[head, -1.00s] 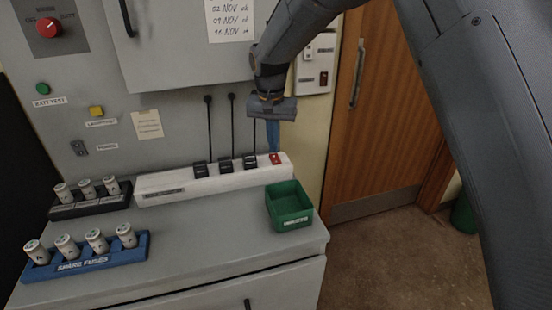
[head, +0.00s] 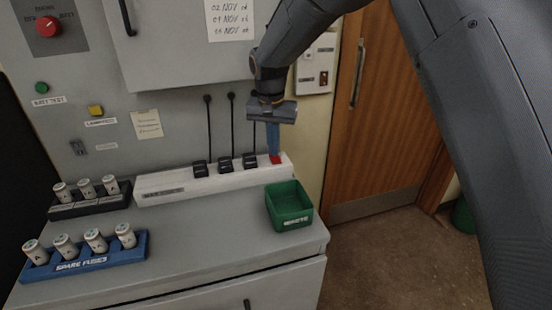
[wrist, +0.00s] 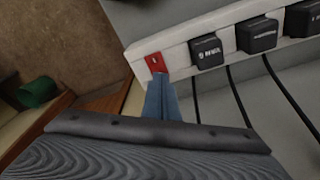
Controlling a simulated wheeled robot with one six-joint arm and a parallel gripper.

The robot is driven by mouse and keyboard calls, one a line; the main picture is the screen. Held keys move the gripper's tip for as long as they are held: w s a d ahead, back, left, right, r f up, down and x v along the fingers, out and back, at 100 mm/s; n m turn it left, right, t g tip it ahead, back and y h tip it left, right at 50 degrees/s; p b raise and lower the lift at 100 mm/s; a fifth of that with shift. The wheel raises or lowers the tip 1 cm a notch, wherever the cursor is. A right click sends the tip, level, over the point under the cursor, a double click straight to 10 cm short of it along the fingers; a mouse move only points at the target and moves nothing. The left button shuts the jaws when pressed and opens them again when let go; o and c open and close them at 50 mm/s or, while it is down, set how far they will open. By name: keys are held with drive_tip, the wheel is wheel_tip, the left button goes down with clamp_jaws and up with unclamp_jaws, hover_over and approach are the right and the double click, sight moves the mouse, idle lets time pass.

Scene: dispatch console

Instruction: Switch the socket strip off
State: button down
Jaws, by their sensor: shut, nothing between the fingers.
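The white socket strip (head: 215,178) lies along the back of the grey console top, with several black plugs, one of them the plug (head: 250,160) closest to the switch. Its red rocker switch (head: 276,159) is at the right end; it also shows in the wrist view (wrist: 156,63). My gripper (head: 275,152) is shut and empty, pointing down with its blue fingertips right at the switch. In the wrist view the fingertips (wrist: 161,76) meet the lower edge of the red switch. Whether they press it, and which way the rocker is tilted, I cannot tell.
A green waste bin (head: 290,206) stands in front of the strip's right end. A blue spare fuse rack (head: 85,262) and a black fuse holder (head: 90,203) are at the left. Black cords rise behind the plugs. The middle of the console top is clear.

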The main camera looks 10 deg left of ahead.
drive_tip(key=shift+f, duration=0.15)
wheel_tip(320, 180, up, 7)
drive_tip(key=p, duration=0.4)
idle(0.6)
